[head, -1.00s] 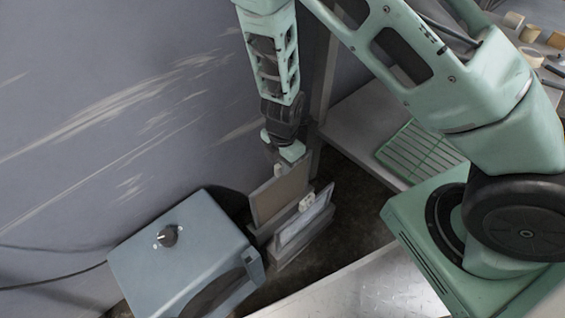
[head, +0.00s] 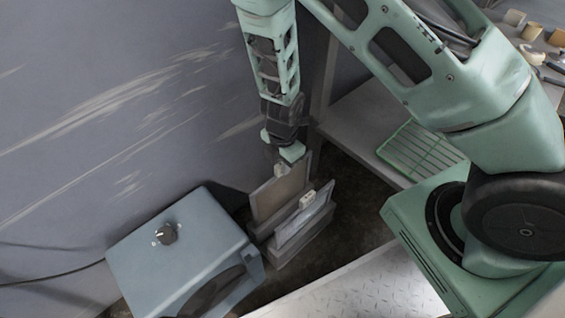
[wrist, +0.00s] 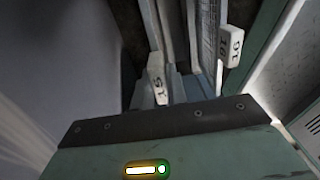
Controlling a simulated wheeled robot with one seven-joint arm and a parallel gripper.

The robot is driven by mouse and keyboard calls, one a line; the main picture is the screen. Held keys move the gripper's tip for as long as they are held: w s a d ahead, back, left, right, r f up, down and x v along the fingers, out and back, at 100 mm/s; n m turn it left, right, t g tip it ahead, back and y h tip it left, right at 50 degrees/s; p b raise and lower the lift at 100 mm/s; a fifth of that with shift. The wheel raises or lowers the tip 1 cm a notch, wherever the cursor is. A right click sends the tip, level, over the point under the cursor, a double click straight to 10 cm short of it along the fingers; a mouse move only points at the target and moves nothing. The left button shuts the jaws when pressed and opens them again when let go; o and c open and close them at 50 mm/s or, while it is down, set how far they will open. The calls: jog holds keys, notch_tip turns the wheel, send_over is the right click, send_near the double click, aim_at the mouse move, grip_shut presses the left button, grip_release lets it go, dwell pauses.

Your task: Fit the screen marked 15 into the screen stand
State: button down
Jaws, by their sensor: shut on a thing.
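My gripper (head: 287,161) points down and is shut on the tab at the top of the screen marked 15 (head: 276,196), a flat grey-brown panel. Its white tab with the number 15 shows in the wrist view (wrist: 158,82); the fingertips are largely hidden there. The screen stands nearly upright, with its lower edge at the grey screen stand (head: 289,250). I cannot tell whether that edge is inside a slot. A second framed screen (head: 300,224) stands in the stand, parallel and to the right. Its white tab (wrist: 232,45) seems to read 16.
A blue-grey box with a black knob (head: 181,243) stands close to the left of the stand. A scratched grey wall (head: 90,120) is behind. A pale bench with a green rack (head: 418,150) lies to the right. A metal plate (head: 365,285) is in front.

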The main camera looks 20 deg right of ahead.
jog(key=shift+f+b, duration=1.65)
jog(key=shift+f, duration=0.75)
dwell(1.2)
jog(key=c, duration=1.3)
grip_release()
notch_tip(320, 180, up, 18)
jog(key=p, duration=1.3)
jog(key=shift+f, duration=0.25)
